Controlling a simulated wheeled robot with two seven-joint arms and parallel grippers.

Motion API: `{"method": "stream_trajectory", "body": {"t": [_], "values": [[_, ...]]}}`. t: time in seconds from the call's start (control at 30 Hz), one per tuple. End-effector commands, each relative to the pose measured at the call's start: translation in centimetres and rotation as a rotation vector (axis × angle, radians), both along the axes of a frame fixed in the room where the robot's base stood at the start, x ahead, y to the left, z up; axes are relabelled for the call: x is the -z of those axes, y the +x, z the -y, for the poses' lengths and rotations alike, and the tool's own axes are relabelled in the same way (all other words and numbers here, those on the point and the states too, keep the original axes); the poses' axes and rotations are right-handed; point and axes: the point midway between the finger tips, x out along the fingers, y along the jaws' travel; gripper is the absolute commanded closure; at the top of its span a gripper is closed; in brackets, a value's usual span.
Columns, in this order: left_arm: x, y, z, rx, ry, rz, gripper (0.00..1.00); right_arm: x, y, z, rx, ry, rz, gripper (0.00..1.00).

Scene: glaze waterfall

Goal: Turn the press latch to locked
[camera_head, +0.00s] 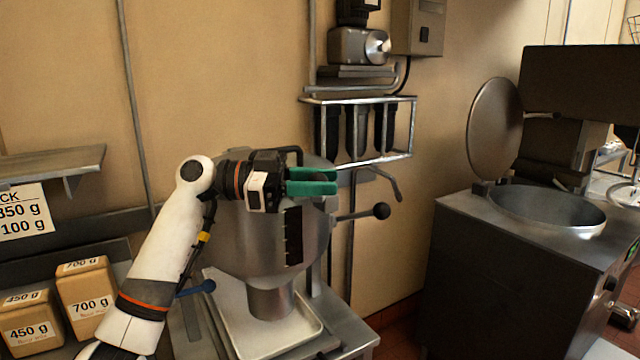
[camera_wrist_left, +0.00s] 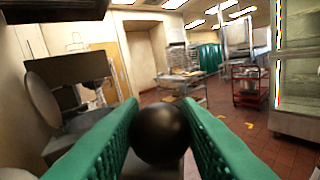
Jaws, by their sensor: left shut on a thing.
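The press is a grey metal hopper (camera_head: 252,240) on a metal stand. My left gripper (camera_head: 325,182), with green fingers, is at the upper front of the hopper and points right. In the left wrist view, the fingers are shut on a round black knob (camera_wrist_left: 160,134). In the head view the fingers and wrist hide this knob, and I cannot tell how its latch is turned. A separate lever with a black ball end (camera_head: 381,210) sticks out from the hopper's right side, apart from the fingers. My right gripper is not in view.
A white tray (camera_head: 243,343) lies under the hopper's outlet. Boxes marked 450 g (camera_head: 30,325) and 700 g (camera_head: 88,303) stand at left. A wall rack (camera_head: 357,160) hangs behind the hopper. A steel kettle unit (camera_head: 500,275) stands at right, with open floor between.

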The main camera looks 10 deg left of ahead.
Motion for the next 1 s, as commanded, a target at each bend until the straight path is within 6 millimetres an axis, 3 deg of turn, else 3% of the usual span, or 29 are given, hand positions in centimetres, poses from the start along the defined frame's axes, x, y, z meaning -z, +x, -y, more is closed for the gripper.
{"method": "stream_trajectory", "body": {"t": [0.23,0.27,0.37,0.73,1.0], "values": [[0.1,0.0,0.0,-0.001,0.003,-0.002,1.0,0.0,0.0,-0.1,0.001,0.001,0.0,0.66],[0.1,0.0,0.0,-0.001,0.003,-0.002,0.65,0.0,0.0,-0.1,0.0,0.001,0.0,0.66],[0.1,0.0,0.0,0.0,0.002,-0.001,0.49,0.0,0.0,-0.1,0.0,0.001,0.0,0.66],[0.1,-0.1,-0.6,-0.002,0.002,0.0,0.49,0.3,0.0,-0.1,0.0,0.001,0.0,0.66],[0.3,-0.8,-5.5,-0.004,0.0,-0.001,0.49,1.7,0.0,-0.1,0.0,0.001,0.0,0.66]]}}
